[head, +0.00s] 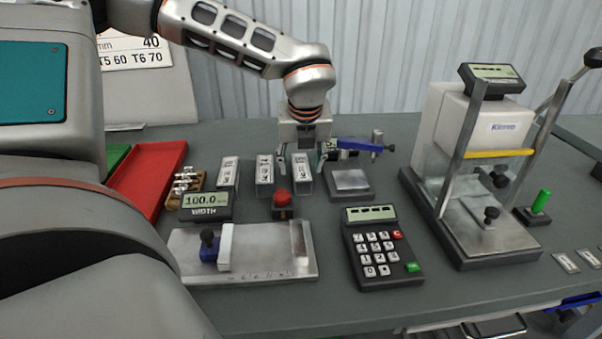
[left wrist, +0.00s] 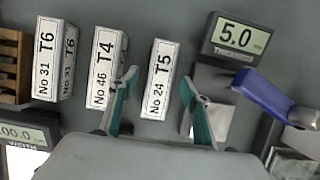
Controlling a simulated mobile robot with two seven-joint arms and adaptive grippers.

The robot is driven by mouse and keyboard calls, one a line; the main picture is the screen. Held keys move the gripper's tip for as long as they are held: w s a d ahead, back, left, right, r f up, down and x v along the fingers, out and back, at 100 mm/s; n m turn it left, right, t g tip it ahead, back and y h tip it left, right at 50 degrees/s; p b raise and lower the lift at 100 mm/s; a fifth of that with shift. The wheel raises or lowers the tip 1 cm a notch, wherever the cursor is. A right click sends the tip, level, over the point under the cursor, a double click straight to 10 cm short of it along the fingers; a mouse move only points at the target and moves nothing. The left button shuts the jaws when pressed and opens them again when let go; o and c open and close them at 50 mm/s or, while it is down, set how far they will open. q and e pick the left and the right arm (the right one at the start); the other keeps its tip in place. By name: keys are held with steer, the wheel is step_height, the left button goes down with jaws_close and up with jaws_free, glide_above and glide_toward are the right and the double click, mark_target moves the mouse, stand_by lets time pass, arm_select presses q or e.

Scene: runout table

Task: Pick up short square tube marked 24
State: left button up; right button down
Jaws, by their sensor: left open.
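The short square tube marked No 24 T5 (left wrist: 160,80) lies on the table, label up, in the left wrist view. In the head view it is the rightmost of three labelled tubes (head: 303,174). My left gripper (head: 301,163) is open above it, pointing down. In the left wrist view its teal-padded fingers (left wrist: 160,88) stand on either side of tube 24, with gaps to it. No grip shows. The left finger is close to the tube marked No 46 T4 (left wrist: 104,68). My right gripper is not in view.
A tube marked No 31 T6 (left wrist: 56,60) lies farther left. A red button (head: 282,198), a length gauge (head: 270,262) and a keypad (head: 380,250) stand in front.

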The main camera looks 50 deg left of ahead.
arm_select(q)
steer(key=c, duration=1.3)
steer(key=shift+r, duration=0.15)
